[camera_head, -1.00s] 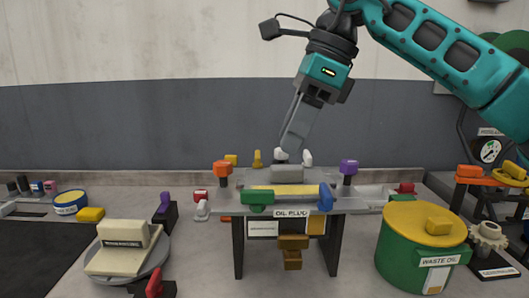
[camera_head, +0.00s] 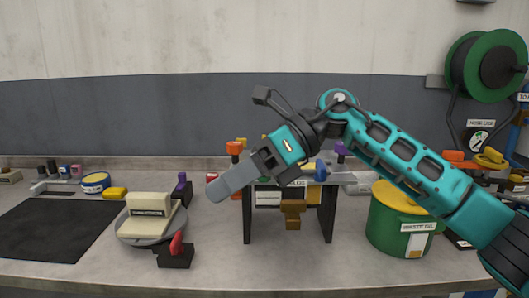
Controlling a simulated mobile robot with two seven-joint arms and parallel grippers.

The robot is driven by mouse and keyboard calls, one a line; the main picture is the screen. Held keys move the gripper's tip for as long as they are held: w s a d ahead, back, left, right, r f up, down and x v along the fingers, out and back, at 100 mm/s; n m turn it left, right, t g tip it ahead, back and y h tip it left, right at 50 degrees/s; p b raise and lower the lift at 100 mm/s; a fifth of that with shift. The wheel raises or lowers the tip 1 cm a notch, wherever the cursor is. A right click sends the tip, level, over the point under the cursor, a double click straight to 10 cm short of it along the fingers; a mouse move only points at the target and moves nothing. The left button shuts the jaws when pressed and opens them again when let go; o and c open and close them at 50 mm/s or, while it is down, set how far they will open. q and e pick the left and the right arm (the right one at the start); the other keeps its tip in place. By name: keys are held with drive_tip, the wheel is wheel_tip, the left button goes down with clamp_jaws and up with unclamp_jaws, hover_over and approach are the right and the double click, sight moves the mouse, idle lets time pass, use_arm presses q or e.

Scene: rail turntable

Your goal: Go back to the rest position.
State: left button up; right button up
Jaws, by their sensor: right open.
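My right arm comes in from the right, and my right gripper (camera_head: 222,185) is in front of the oil plug stand (camera_head: 247,215). Its fingers point left and down, apart from the stand and holding nothing that I can see. The gap between the fingers is hard to see from this side. The arm hides much of the stand's top and several small coloured parts on it. My left gripper is not in view.
A green waste oil bin (camera_head: 385,225) with a yellow lid stands right of the stand. A grey round dish (camera_head: 130,229) with a cream block (camera_head: 150,204) stands at left, beside a red-handled part (camera_head: 177,246). A black mat (camera_head: 50,232) lies at far left. A hose reel (camera_head: 475,68) is at upper right.

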drive_tip(key=w+d+f+n+t, duration=0.2)
drive_tip(key=d+f+n+t, duration=0.4)
drive_tip(key=f+n+t, duration=0.8)
drive_tip(key=w+d+f+n+t, duration=0.1)
drive_tip(key=d+f+n+t, duration=0.6)
drive_tip(key=n, duration=1.2)
drive_tip(key=s+d+f+m+g+h, duration=0.2)
drive_tip(key=s+d+f+m+h, duration=0.3)
drive_tip(key=s+f, duration=0.3)
drive_tip(key=s+d+f+m+g+h, duration=0.3)
drive_tip(key=s+f, duration=0.6)
drive_tip(key=f, duration=0.6)
drive_tip(key=d+m+h, duration=0.1)
drive_tip(key=m, duration=0.1)
drive_tip(key=shift+d+m+g+h, duration=0.3)
drive_tip(key=shift+d+m+h, duration=0.1)
drive_tip(key=shift+s, duration=0.1)
